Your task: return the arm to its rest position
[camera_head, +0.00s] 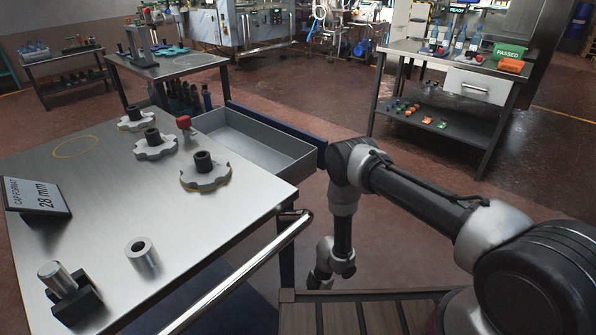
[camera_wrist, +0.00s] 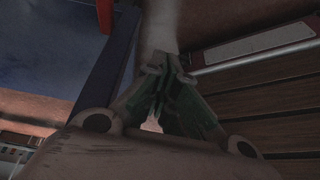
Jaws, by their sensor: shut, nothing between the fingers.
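My gripper (camera_wrist: 170,66) shows in the wrist view with its dark fingers drawn together at the tips, shut and empty. In the head view my arm (camera_head: 420,195) reaches from the right to an elbow beside the table's open drawer. From there it hangs down to the wrist (camera_head: 335,258), which is low beside the table's front rail. The fingers cannot be made out in the head view. The wrist view is dark, and a pale round shape lies just beyond the fingertips.
The steel table (camera_head: 110,215) at left bears several star wheels, a grey ring (camera_head: 141,254), a black block with a pin and a sign (camera_head: 38,197). Its drawer (camera_head: 255,140) stands open, close to my elbow. A metal rail (camera_head: 240,272) runs along its front.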

